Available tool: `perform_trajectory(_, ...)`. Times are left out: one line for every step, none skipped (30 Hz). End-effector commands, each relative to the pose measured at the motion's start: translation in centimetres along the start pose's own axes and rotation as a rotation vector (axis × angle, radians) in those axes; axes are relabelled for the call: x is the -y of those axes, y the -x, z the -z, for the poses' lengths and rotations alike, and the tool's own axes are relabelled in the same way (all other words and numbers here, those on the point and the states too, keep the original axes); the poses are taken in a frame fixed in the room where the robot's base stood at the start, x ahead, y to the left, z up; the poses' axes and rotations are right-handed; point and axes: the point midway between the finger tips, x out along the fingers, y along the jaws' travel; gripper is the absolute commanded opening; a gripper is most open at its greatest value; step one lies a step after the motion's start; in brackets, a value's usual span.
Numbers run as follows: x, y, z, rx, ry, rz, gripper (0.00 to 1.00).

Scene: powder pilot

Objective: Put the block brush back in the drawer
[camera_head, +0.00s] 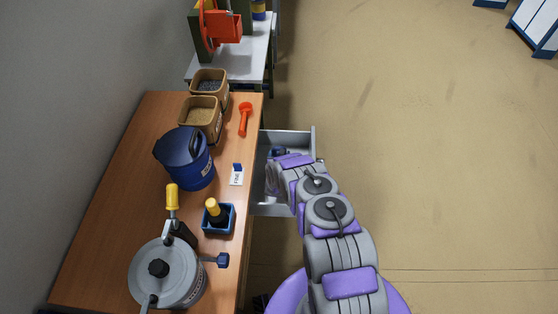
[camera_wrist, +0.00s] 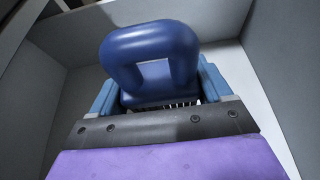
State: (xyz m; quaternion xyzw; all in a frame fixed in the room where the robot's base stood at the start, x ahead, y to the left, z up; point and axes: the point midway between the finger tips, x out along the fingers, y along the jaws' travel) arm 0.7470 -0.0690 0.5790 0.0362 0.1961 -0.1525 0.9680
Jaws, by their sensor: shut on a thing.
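The block brush (camera_wrist: 150,55) is blue with a loop handle, and a row of pale bristles shows under its body in the wrist view. My gripper (camera_wrist: 160,95) is shut on the brush, one light-blue finger on each side of it. In the head view the brush (camera_head: 278,152) is a small blue shape at my arm's end, partly hidden by the arm. The open grey drawer (camera_head: 314,145) juts out from the table's right side. In the wrist view, drawer walls (camera_wrist: 285,70) surround the brush. I cannot tell whether the bristles touch the drawer floor.
The wooden table (camera_head: 110,215) holds a blue lidded tub (camera_head: 185,160), tan bins (camera_head: 200,118), an orange scoop (camera_head: 245,117), a small card (camera_head: 236,178), a yellow-handled tool in a blue holder (camera_head: 217,218) and a grey pot (camera_head: 165,275). The floor (camera_head: 420,140) to the right is clear.

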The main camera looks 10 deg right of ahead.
Motion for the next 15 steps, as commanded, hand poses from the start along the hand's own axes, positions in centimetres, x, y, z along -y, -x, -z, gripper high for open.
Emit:
perform_trajectory(-0.2, -0.3, 1.1, 0.0, 0.001, -0.001, 0.3)
perform_trajectory(-0.2, -0.5, 1.4, 0.0, 0.002, 0.0, 0.3)
perform_trajectory(-0.2, -0.7, 1.9, 0.0, 0.003, 0.001, 0.3)
perform_trajectory(-0.2, -0.8, 2.1, 0.0, 0.004, 0.001, 0.3)
perform_trajectory(-0.2, -0.8, 2.2, 0.0, 0.004, 0.001, 0.3)
perform_trajectory(-0.1, -0.8, 2.3, 0.0, 0.004, 0.001, 0.3)
perform_trajectory(-0.1, -0.8, 2.2, 0.001, 0.003, 0.001, 0.3)
perform_trajectory(-0.1, -0.8, 2.2, 0.0, 0.002, 0.001, 0.3)
perform_trajectory(0.0, -0.8, 2.1, 0.0, 0.001, 0.0, 0.3)
perform_trajectory(0.0, -0.8, 2.1, 0.0, 0.001, 0.0, 0.3)
perform_trajectory(0.0, -0.8, 2.1, 0.0, 0.001, 0.0, 0.3)
perform_trajectory(0.1, -0.9, 2.1, -0.001, 0.0, 0.0, 0.3)
perform_trajectory(0.1, -0.9, 2.1, -0.001, -0.001, 0.0, 0.3)
perform_trajectory(0.2, -1.0, 2.2, -0.001, -0.001, -0.001, 0.3)
perform_trajectory(0.2, -1.0, 2.4, -0.002, -0.002, 0.0, 0.3)
